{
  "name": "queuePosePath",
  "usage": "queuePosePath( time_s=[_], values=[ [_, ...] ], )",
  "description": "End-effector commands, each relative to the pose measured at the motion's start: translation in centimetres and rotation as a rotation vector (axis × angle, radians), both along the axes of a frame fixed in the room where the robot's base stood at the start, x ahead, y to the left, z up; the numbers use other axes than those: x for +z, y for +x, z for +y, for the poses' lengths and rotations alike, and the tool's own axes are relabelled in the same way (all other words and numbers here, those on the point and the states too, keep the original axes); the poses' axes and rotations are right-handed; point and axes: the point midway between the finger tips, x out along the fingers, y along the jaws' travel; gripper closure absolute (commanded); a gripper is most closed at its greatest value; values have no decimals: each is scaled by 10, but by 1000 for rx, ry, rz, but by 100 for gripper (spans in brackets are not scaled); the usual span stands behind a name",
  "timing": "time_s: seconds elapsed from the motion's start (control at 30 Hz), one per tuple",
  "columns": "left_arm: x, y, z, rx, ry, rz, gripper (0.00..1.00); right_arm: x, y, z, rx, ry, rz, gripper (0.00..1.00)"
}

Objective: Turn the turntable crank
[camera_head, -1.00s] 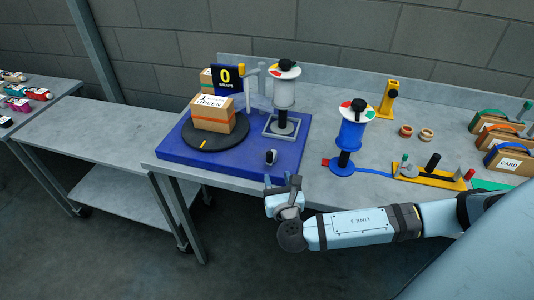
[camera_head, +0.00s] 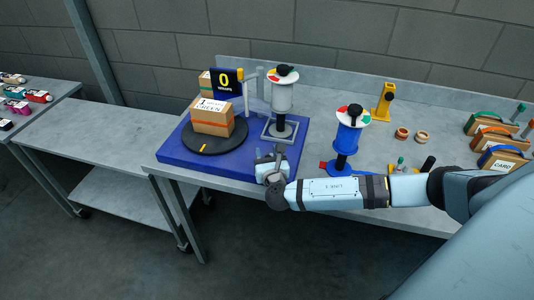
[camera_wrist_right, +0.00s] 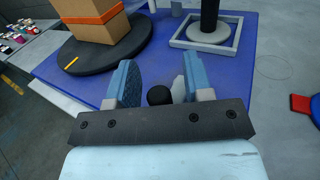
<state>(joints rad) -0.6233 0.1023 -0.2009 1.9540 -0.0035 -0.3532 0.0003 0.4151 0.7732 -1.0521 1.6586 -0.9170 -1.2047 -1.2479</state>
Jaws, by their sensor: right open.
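The dark turntable disc (camera_head: 236,141) sits on a blue base (camera_head: 180,157) and carries a cardboard box (camera_head: 212,118) with an orange band. My right gripper (camera_head: 270,160) is over the front right part of the base, where the crank is hidden in the head view. In the right wrist view, the open fingers of this gripper (camera_wrist_right: 160,76) stand on either side of the crank's black knob (camera_wrist_right: 158,95). A pale grey part (camera_wrist_right: 178,88) shows next to the knob. Contact between fingers and knob cannot be told. My left gripper is out of view.
A white film roll (camera_head: 283,97) stands behind the gripper, and a blue spool (camera_head: 348,138) is to its right. The table at left (camera_head: 95,125) is clear.

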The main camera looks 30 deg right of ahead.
Motion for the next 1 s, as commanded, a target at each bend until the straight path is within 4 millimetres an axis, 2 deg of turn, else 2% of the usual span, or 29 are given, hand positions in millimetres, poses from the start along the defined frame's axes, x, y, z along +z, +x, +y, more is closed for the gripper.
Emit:
queuePosePath(
  time_s=[0.03,0.07,0.2,0.27,0.67,1.0],
  values=[
    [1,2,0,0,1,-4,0,0,0,0,0,0,0,53],
    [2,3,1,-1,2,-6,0,0,0,0,0,0,0,58],
    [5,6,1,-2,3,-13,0,0,0,0,0,0,0,90],
    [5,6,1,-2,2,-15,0,0,0,0,0,0,0,100],
    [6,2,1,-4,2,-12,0,-1,1,2,-64,3,1,100],
    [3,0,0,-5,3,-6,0,-1,10,5,-320,5,2,100]
  ],
)
